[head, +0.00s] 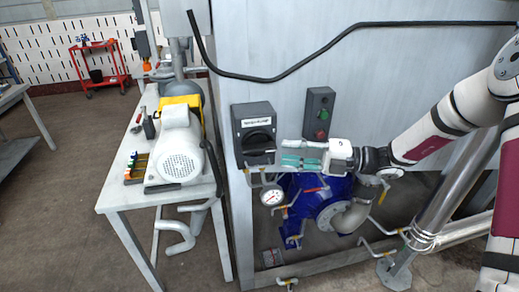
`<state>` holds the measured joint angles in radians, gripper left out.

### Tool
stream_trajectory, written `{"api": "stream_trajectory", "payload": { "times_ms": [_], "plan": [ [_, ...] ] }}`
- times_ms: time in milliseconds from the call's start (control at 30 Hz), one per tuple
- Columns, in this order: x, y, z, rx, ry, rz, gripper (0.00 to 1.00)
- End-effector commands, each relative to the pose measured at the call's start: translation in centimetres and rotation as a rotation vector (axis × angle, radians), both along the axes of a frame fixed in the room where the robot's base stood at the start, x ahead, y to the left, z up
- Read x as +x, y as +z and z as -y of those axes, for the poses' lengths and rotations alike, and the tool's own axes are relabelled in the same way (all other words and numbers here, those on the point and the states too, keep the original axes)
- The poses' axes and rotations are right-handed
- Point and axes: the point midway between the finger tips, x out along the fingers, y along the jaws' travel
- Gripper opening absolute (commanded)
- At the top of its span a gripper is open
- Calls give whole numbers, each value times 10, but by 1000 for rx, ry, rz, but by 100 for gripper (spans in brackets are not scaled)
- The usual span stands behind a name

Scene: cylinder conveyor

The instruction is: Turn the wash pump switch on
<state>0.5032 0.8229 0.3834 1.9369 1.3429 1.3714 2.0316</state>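The likely wash pump switch is a dark grey box (252,116) with a white label and a black rotary knob (258,140). It is mounted on the left part of the grey metal panel. My gripper (283,153) points left, with its fingertips close to the right side of the knob. The fingers look parted, with teal pads showing on the lower side. I cannot tell whether a fingertip touches the knob. The label is too small to read.
A smaller grey box with red and green buttons (319,114) sits right of the switch, above my gripper. Below are a blue pump (311,196), a gauge (271,197) and several pipes. A table (115,193) with a white-and-yellow motor (181,148) stands left.

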Motion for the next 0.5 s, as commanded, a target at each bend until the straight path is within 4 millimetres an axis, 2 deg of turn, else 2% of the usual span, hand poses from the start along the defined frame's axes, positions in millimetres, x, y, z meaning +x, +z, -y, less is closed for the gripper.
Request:
{"api": "stream_trajectory", "payload": {
  "times_ms": [100, 300, 500],
  "plan": [
    [1, 1, -25, 0, 4, 0, 34],
    [5, 1, -59, 0, 3, 1, 34],
    [8, 0, -79, -1, 1, 2, 34]
  ]
}}
